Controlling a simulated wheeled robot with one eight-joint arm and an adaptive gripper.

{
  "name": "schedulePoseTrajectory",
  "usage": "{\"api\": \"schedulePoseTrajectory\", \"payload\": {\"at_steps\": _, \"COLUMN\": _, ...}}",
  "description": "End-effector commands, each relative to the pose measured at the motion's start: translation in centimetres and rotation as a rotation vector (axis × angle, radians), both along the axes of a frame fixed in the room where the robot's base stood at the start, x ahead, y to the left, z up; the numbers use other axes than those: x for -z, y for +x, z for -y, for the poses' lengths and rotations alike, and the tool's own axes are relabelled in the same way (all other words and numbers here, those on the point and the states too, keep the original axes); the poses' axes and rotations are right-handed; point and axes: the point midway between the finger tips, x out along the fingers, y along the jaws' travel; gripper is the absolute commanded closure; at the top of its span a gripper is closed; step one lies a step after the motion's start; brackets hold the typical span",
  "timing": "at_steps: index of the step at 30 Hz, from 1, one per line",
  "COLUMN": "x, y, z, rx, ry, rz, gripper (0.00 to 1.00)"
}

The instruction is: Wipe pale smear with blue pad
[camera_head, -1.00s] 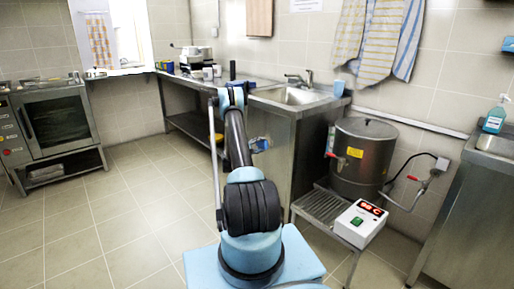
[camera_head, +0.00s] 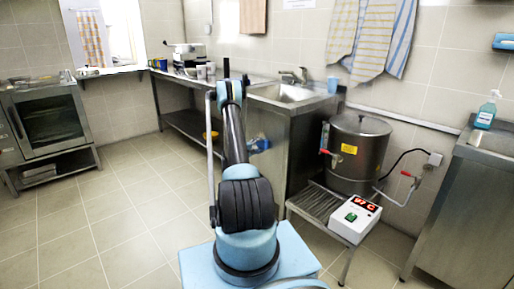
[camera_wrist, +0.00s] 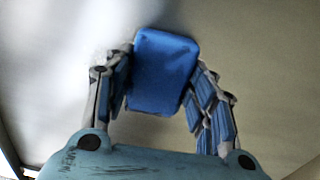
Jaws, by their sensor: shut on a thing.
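My gripper (camera_wrist: 162,85) shows in the wrist view, its fingers closed on both sides of a blue pad (camera_wrist: 165,72). The pad sits between the fingertips in front of a plain grey-beige surface (camera_wrist: 255,60). I cannot tell whether the pad touches that surface. A whitish blurred patch (camera_wrist: 75,50) lies left of the pad; I cannot tell whether it is the pale smear or glare. In the head view my arm reaches toward the steel counter (camera_head: 262,82), and I cannot make out the gripper or the pad there.
A sink (camera_head: 285,93) is set in the counter. A large steel pot (camera_head: 358,150) and a white control box (camera_head: 355,218) stand on a low rack at right. An oven (camera_head: 48,122) stands at left. A pump bottle (camera_head: 487,112) is far right. The left floor is clear.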

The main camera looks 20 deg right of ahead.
Motion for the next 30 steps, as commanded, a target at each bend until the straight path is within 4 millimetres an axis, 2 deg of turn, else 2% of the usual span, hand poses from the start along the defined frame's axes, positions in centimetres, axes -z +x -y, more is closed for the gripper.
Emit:
{"api": "schedulePoseTrajectory", "payload": {"at_steps": 5, "x": 0.0, "y": -0.5, "z": 0.3, "rx": 0.003, "ry": 0.000, "rz": 0.000, "gripper": 0.75}}
{"api": "schedulePoseTrajectory", "payload": {"at_steps": 20, "x": 0.0, "y": -3.8, "z": 1.4, "rx": 0.003, "ry": 0.000, "rz": 0.000, "gripper": 0.75}}
{"api": "schedulePoseTrajectory", "payload": {"at_steps": 30, "x": -1.1, "y": -3.9, "z": 1.5, "rx": 0.002, "ry": 0.000, "rz": 0.000, "gripper": 0.75}}
